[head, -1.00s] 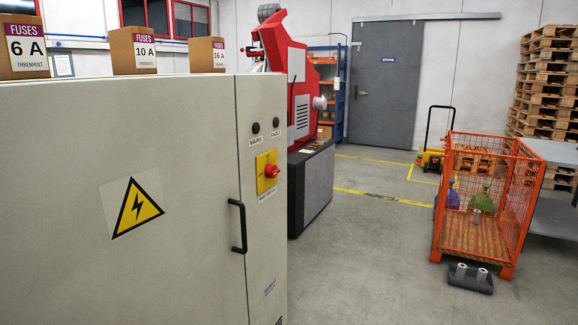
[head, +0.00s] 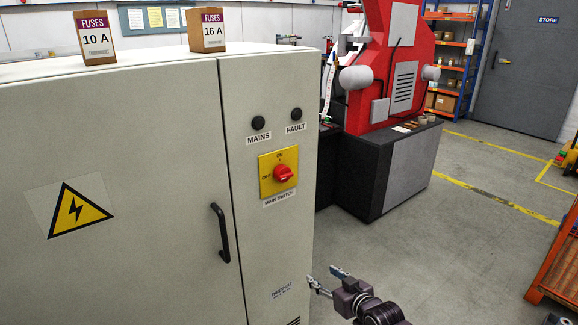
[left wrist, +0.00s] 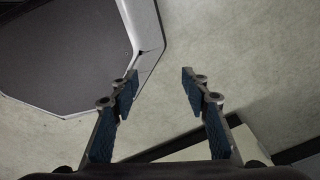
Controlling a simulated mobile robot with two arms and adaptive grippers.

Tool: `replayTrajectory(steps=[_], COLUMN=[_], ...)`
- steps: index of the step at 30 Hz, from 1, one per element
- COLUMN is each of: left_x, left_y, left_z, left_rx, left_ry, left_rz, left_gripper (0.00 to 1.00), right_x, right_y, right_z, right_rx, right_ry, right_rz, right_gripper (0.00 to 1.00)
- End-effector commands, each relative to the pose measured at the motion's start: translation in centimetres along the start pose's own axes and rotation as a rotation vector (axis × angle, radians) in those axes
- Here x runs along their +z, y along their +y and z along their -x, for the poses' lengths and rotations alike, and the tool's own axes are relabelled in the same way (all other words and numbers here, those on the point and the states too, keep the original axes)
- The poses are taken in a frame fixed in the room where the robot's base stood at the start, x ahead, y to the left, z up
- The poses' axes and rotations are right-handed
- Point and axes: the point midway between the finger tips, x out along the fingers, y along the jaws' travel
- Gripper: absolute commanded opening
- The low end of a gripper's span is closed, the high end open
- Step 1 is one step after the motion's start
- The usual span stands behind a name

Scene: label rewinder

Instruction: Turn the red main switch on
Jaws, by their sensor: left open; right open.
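The red main switch (head: 284,173) is a rotary knob on a yellow plate (head: 267,188) on the front of a grey cabinet (head: 150,140). The plate reads ON at the top and OFF at the left. Which mark the knob points to is hard to tell. The MAINS lamp (head: 258,123) and FAULT lamp (head: 296,114) above it are dark. My right gripper (head: 324,275) is open and empty, below and right of the switch, beside the cabinet's right edge. My left gripper (left wrist: 160,75) is open and empty in the left wrist view.
A black door handle (head: 220,232) sticks out left of the switch. Fuse boxes (head: 207,30) stand on the cabinet top. The red rewinder (head: 385,65) stands behind on a dark base. Floor between is clear.

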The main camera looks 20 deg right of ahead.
Motion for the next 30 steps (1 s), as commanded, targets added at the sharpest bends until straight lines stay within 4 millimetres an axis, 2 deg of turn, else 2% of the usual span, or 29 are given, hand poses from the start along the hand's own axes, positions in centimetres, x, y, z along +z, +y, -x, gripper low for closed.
replayTrajectory(steps=[1, 3, 6, 9, 12, 16, 24, 30], left_x=[0.0, 0.0, 0.0, 0.0, 0.0, 0.0, -0.3, -0.3], left_y=[-0.3, -0.7, -1.2, -1.5, -1.5, -1.3, -0.1, -0.1], left_z=[1.2, 1.9, 2.7, 3.1, 3.3, 3.5, 4.1, 4.2], left_rx=[-0.004, -0.008, -0.014, -0.017, -0.017, -0.014, -0.001, -0.001], left_ry=[-0.001, -0.002, -0.003, -0.004, -0.005, -0.004, -0.002, -0.002], left_rz=[0.000, 0.002, 0.003, 0.001, 0.001, -0.001, -0.003, -0.003], left_gripper=[0.42, 0.42, 0.42, 0.42, 0.42, 0.42, 0.42, 0.42], right_x=[-6.8, -13.8, -21.5, -26.4, -28.9, -30.0, -31.4, -32.0], right_y=[-0.4, -1.2, -2.7, -4.0, -4.8, -5.2, -5.9, -6.3], right_z=[0.7, 1.8, 3.8, 5.6, 6.6, 6.4, 2.9, 0.8], right_rx=[-0.027, -0.066, -0.119, -0.160, -0.183, -0.191, -0.190, -0.190], right_ry=[0.080, 0.170, 0.270, 0.335, 0.369, 0.381, 0.381, 0.380], right_rz=[0.011, 0.018, 0.031, 0.041, 0.047, 0.046, 0.045, 0.047], right_gripper=[0.51, 0.51, 0.51, 0.51, 0.51, 0.51, 0.51, 0.51])
